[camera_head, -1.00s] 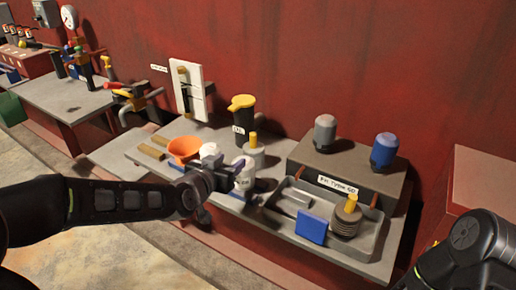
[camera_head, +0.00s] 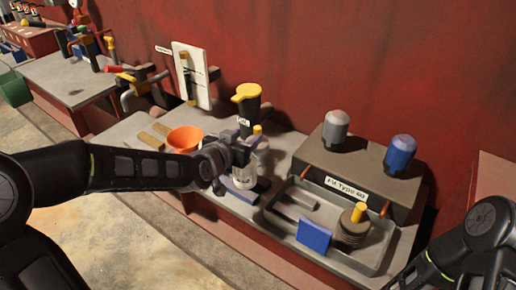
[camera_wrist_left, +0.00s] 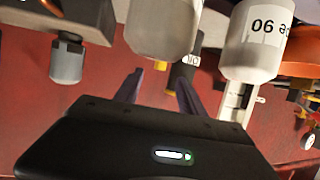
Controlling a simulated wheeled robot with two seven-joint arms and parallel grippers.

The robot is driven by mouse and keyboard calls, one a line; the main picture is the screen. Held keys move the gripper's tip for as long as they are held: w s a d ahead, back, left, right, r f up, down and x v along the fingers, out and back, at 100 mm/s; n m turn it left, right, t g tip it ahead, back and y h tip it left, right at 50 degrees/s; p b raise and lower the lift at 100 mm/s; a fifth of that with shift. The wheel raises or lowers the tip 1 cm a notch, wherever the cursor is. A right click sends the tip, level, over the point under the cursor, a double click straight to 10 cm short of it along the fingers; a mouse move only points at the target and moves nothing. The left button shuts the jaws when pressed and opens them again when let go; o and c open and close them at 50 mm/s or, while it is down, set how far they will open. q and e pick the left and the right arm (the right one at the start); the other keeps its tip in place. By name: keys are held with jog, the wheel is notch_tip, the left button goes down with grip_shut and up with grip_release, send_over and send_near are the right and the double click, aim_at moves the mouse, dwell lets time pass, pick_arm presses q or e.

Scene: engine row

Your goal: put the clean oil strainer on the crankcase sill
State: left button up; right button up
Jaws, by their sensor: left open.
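A pale strainer-like part with a yellow knob (camera_head: 257,129) stands on the grey bench (camera_head: 262,208), mostly hidden behind my left gripper. My left gripper (camera_head: 246,147) is open, close above and beside a white jar (camera_head: 246,178). In the left wrist view its fingers (camera_wrist_left: 158,92) are apart with nothing held between them. A darker disc-stack strainer (camera_head: 350,234) with a yellow knob stands in the grey tray (camera_head: 285,228). I cannot tell which surface is the crankcase sill.
An orange funnel (camera_head: 184,139) and a black can with a yellow lid (camera_head: 247,104) stand near the gripper. A blue block (camera_head: 314,236) leans at the tray. A dark box (camera_head: 350,172) carries grey and blue caps. A red wall is behind.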

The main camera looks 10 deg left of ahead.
aim_at(256, 130)
pick_arm(q)
jog(key=shift+x, duration=1.05)
jog(key=shift+w, duration=0.3)
jog(key=shift+p+x, duration=0.75)
jog(key=shift+x, duration=1.5)
jog(key=shift+c, duration=0.6)
grip_shut()
